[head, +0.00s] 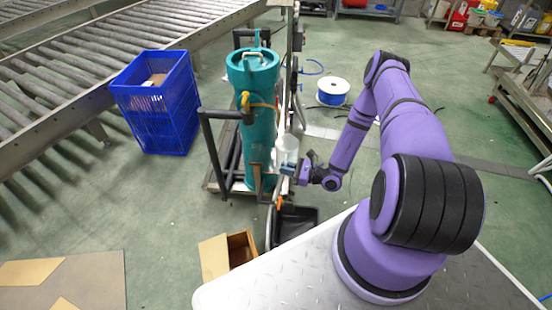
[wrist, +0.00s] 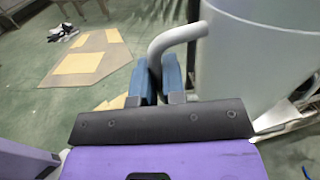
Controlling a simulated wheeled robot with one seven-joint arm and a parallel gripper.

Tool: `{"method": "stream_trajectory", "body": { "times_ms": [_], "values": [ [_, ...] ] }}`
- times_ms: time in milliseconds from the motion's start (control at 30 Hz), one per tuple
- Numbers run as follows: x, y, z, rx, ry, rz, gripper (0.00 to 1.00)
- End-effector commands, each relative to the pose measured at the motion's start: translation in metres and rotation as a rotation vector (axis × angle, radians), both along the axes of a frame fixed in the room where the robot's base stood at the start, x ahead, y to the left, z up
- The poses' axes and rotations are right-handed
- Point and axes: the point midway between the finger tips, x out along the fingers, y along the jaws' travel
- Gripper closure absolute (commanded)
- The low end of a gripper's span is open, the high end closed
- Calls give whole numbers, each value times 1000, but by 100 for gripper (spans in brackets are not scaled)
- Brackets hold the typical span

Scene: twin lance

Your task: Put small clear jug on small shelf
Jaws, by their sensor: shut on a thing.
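A pale, translucent jug (head: 288,147) is at my gripper (head: 288,170), beside the teal cylinder in the head view. In the wrist view the jug (wrist: 262,60) fills the upper right, with its curved handle (wrist: 176,37) toward the left. The blue fingers of my gripper (wrist: 157,80) are closed on the handle. The jug looks roughly upright; its base is partly hidden. I cannot clearly make out the small shelf; a narrow upright frame (head: 291,65) stands behind the jug and is seen nearly edge-on.
A teal cylinder (head: 259,105) on a dark trolley stands just left of my gripper. A blue crate (head: 157,112) stands by the roller conveyor (head: 110,48). A cardboard box (head: 229,252) and a black bin (head: 296,222) are below. A cable spool (head: 332,91) lies behind. Floor at the left is open.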

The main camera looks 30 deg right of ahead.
Motion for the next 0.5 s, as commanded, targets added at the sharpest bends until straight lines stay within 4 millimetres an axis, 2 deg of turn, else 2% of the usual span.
{"method": "stream_trajectory", "body": {
  "times_ms": [100, 300, 500],
  "values": [
    [29, -3, -2, -3, -4, 2, 100],
    [71, -9, -6, -3, -3, 2, 100],
    [92, -12, -9, -1, 0, 0, 100]
  ]
}}
